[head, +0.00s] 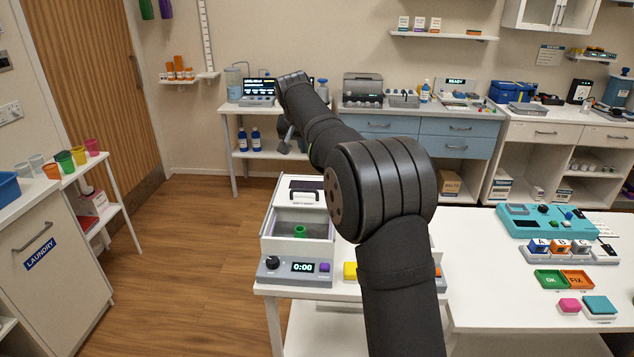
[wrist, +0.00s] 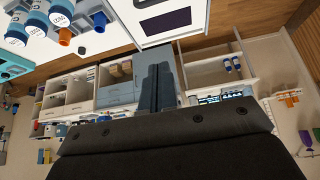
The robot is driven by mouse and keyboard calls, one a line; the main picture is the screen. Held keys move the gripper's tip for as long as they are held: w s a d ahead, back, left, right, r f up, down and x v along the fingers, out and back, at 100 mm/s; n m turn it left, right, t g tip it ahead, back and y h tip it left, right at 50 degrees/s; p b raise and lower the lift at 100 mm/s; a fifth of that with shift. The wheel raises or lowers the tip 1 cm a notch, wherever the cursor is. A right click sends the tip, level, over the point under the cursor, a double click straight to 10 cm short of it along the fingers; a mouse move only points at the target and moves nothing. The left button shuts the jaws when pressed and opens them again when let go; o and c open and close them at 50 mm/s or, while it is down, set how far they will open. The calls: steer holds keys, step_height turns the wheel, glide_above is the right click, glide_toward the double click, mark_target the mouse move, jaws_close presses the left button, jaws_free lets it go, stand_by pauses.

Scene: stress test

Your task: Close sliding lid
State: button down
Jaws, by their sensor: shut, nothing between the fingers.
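A white and grey box (head: 266,232) stands at the left end of the near white table in the head view. Its sliding lid (head: 301,207), white with a dark window and a handle, lies over the rear part. The front is open, showing a green ring-like item (head: 299,231) inside. In the wrist view the dark window panel (wrist: 166,21) shows at the top edge. My gripper (head: 284,146) hangs above and behind the box in the head view, apart from it and partly hidden by my arm. In the wrist view its dark fingers (wrist: 157,80) are together and empty.
The box's front panel carries a black knob, a 0:00 display (head: 303,267) and a purple button. A yellow block (head: 350,271) stands to its right. A teal device (head: 545,221) and several labelled blocks lie farther right. Open floor (head: 205,245) lies left of the box.

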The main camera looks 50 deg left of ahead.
step_height(320, 180, down, 6)
steer(key=t+y, duration=0.1)
steer(key=y, duration=0.1)
glide_above(306, 196)
steer(key=w+a, duration=0.2)
steer(key=f, duration=0.8)
steer(key=shift+d, duration=0.25)
steer(key=shift+s+d, duration=0.8)
steer(key=shift+s, duration=0.15)
steer(key=shift+s+d+f, duration=0.2)
steer(key=shift+s+d, duration=0.4)
steer(key=shift+d, duration=0.05)
steer(key=s+d, duration=1)
steer(key=shift+s+d+f, duration=0.15)
steer(key=shift+s+d, duration=0.15)
